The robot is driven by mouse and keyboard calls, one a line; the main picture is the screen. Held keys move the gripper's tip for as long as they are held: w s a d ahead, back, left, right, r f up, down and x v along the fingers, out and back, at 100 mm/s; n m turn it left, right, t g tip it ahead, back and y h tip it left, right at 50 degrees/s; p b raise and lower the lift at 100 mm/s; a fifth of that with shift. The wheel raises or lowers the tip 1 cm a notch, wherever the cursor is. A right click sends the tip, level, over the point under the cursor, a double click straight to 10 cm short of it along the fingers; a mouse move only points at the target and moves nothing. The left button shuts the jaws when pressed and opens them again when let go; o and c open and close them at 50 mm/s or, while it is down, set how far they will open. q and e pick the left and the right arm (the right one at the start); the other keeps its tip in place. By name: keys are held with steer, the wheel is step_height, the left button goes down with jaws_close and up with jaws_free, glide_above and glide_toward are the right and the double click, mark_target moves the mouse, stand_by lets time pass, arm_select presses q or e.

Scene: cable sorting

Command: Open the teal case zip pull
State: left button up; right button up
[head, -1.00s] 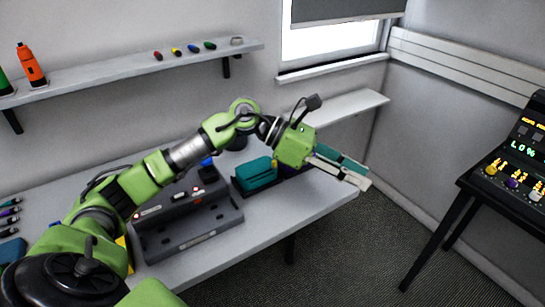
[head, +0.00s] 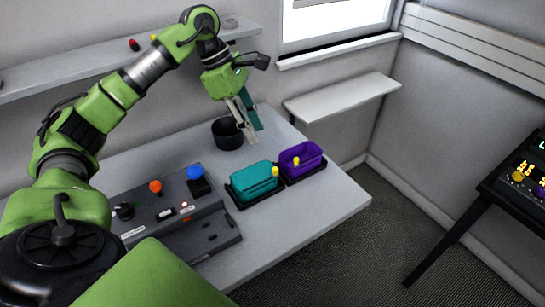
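The teal case (head: 252,184) sits in a dark tray on the table, right of the grey control box. Its yellow zip pull (head: 275,171) shows at the right end of the case. My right gripper is out of view.
A purple case (head: 302,169) with its own yellow pull (head: 296,160) stands right of the teal one. The dark pot (head: 226,139) is behind them. The control box (head: 207,232) has orange and blue buttons. The table's front right is bare.

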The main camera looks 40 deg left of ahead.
arm_select(q)
steer(key=p, duration=0.1)
glide_toward(275, 168)
steer(key=f, duration=0.1)
steer(key=x, duration=0.3)
steer(key=shift+d+f+p, duration=0.25)
steer(key=shift+f+p, duration=0.05)
steer(key=shift+p, duration=0.05)
steer(key=shift+p+x, duration=0.3)
steer(key=shift+x, duration=0.9)
steer(key=shift+d+f, duration=0.25)
steer(key=shift+f, duration=0.05)
steer(key=shift+w+f, duration=0.1)
steer(key=shift+f, duration=0.3)
steer(key=shift+c, duration=1.1)
steer(key=shift+d, duration=0.1)
jaws_close()
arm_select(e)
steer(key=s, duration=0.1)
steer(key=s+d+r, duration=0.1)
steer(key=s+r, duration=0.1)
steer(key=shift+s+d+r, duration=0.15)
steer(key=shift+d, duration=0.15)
